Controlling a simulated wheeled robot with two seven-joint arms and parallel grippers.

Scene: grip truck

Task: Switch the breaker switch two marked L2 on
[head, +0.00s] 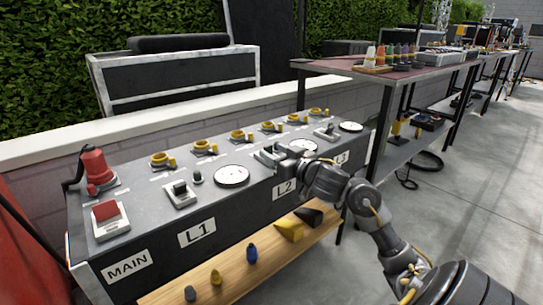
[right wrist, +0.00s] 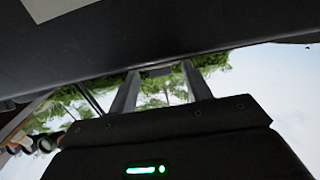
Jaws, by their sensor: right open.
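The L2 breaker switch (head: 265,157) sits on top of the grey breaker box, above the white L2 label (head: 284,189). My right gripper (head: 281,153) is at this switch, reaching in from the right and partly covering it. I cannot tell whether the fingers touch the lever or which way the lever is set. In the right wrist view the two fingers (right wrist: 160,88) are apart, with a small dark piece (right wrist: 157,72) showing between their far ends. My left gripper is not in view.
The L1 switch (head: 180,193), red MAIN switch (head: 107,217) and L3 switch (head: 326,134) share the box top. Round gauges (head: 232,175) and yellow-ringed sockets (head: 238,136) stand close by. A wooden shelf (head: 262,262) with coloured connectors lies below the box front.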

